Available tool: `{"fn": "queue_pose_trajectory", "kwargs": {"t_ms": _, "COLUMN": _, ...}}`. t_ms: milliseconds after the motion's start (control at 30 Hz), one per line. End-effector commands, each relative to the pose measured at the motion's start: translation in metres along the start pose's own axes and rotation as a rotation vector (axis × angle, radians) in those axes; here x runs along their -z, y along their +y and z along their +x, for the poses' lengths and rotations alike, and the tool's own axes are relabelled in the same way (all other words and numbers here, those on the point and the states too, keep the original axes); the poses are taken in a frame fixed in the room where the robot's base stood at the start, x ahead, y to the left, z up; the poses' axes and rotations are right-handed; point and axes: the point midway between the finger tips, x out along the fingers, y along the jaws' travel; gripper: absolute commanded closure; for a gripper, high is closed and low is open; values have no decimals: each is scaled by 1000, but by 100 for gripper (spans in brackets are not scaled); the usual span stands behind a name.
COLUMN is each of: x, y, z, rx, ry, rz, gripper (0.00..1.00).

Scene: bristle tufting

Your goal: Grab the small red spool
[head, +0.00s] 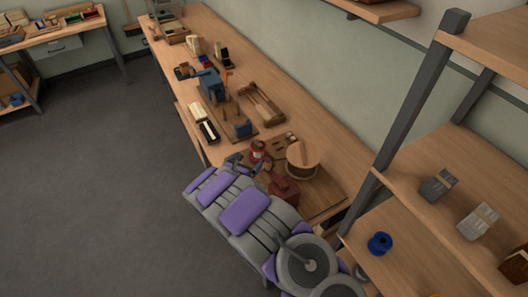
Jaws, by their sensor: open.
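A small red spool (258,149) with a pale spot stands on the long workbench, left of a round wooden tub. My gripper (250,163) is at the end of my purple and grey arm, right by the spool on its near side. Its dark fingers are open, and I see nothing held between them. The spool's lower part is partly hidden by the gripper. I cannot tell whether the fingers touch it.
The round wooden tub (302,160) and a dark red object (284,189) stand close by on the workbench (335,155). A wooden frame (261,103) and a blue device (209,86) are farther back. A blue spool (380,243) sits on the right shelf. The floor (95,190) is clear at left.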

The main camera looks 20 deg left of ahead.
Motion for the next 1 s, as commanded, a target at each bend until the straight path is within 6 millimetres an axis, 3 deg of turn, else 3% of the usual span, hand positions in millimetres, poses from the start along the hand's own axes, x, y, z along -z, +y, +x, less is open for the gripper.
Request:
{"fn": "queue_pose_trajectory", "kwargs": {"t_ms": 500, "x": 0, "y": -9, "z": 94, "rx": -1, "ry": 5, "rz": 9, "gripper": 0}}
{"fn": "queue_pose_trajectory", "kwargs": {"t_ms": 1000, "x": 3, "y": -1, "z": 133, "rx": 2, "ry": 1, "rz": 0, "gripper": 0}}
